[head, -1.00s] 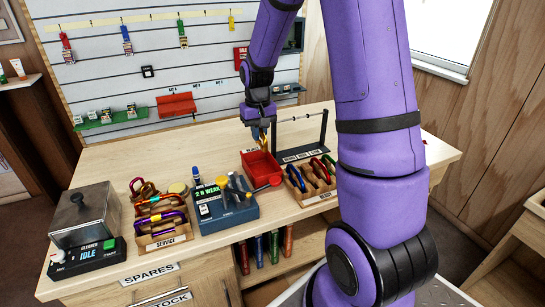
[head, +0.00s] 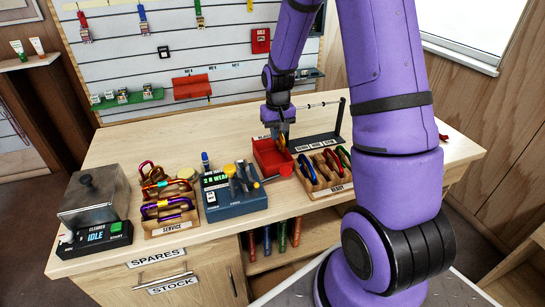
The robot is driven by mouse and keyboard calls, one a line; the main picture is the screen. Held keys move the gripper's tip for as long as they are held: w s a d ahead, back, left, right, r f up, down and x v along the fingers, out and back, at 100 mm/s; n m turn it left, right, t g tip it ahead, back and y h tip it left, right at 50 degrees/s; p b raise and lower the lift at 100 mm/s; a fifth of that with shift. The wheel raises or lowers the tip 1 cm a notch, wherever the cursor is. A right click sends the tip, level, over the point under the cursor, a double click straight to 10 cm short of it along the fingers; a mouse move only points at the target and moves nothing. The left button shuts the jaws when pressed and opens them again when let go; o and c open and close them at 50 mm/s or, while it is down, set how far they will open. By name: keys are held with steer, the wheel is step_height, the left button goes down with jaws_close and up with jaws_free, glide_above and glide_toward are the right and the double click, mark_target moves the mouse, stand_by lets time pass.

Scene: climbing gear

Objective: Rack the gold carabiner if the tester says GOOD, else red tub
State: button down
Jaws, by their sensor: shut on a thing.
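My gripper (head: 280,131) is shut on the gold carabiner (head: 283,142), which is mostly hidden by the fingers. It hangs at the right rear part of the red tub (head: 266,170); whether it is inside the rim or just behind it is hard to tell. The tester (head: 236,205) is a blue box left of the tub, and its green display reads WEAK. The small rack (head: 317,143) with a thin rail between posts stands behind and right of the tub.
A wooden READY tray (head: 328,188) with several carabiners stands right of the tub. A SERVICE tray (head: 171,225) with several more and a cleaner box (head: 94,205) reading IDLE are at left. The bench (head: 135,140) is clear at the back left.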

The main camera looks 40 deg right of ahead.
steer(key=c, duration=1.1)
jaws_free()
step_height(320, 180, up, 11)
steer(key=shift+f, duration=0.15)
